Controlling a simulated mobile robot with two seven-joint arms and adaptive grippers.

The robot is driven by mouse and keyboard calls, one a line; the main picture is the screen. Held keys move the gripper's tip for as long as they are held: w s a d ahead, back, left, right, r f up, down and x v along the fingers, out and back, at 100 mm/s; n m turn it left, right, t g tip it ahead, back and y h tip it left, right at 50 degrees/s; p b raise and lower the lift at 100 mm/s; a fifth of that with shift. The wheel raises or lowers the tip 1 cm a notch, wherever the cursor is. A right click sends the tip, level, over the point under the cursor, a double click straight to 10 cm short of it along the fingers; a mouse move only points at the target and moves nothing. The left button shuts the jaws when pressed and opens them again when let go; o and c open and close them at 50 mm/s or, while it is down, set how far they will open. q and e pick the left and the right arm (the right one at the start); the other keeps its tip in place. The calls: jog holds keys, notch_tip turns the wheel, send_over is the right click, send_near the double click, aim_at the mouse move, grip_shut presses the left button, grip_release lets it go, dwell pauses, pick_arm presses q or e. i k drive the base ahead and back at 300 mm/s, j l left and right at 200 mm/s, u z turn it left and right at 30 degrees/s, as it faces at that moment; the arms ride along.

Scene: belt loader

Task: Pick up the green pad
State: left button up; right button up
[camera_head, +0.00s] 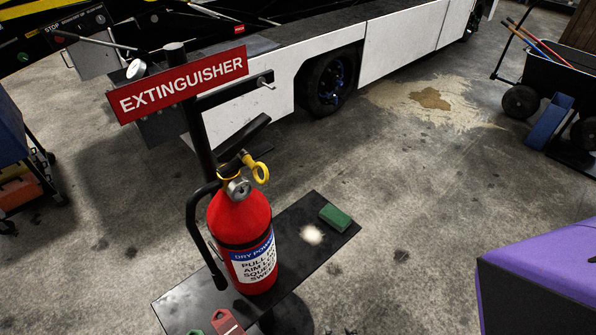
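The green pad (336,217) is a small block. It lies flat near the far right end of a narrow black table (185,297). A pale round patch (312,235) marks the tabletop beside the pad. A red fire extinguisher (241,225) stands upright on the table, left of the pad and apart from it. Neither of my grippers shows in this view.
A red "EXTINGUISHER" sign (178,86) rises on a post behind the extinguisher. A red tag (228,322) lies at the table's near edge. A purple box (545,270) is at the right. The concrete floor between box and table is clear.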

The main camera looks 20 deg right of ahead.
aim_at(336, 219)
jog(key=z, duration=1)
